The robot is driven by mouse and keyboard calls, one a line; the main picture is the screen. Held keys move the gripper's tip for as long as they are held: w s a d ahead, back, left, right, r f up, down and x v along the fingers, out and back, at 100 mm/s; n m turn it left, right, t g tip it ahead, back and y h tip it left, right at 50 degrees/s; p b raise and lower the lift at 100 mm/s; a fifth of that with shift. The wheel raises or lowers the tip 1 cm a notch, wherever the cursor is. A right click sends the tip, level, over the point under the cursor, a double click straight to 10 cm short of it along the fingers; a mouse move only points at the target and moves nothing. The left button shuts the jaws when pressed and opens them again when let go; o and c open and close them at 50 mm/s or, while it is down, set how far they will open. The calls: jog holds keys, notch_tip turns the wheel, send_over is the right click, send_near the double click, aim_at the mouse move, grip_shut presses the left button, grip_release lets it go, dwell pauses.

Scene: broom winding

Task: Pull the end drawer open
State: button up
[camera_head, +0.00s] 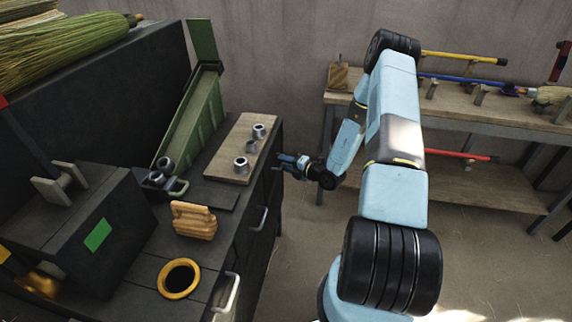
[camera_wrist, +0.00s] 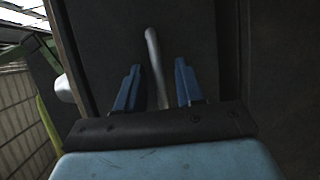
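My gripper (camera_head: 283,163) is at the far end of the dark bench (camera_head: 222,225), close to its drawer fronts. In the wrist view its two blue fingers (camera_wrist: 157,88) are apart. A pale bar handle (camera_wrist: 152,55) on a dark drawer front (camera_wrist: 110,40) runs between them, with gaps visible on both sides. I cannot tell how deep the handle sits between the fingers. The drawer front looks flush with the bench. In the head view my gripper mostly hides this handle.
Other drawer handles show along the bench, a middle one (camera_head: 261,219) and a near one (camera_head: 232,293). A tool rack (camera_head: 480,115) stands right; the floor between is clear.

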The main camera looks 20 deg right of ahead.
grip_shut()
jog(key=shift+s, duration=0.1)
dwell(0.5)
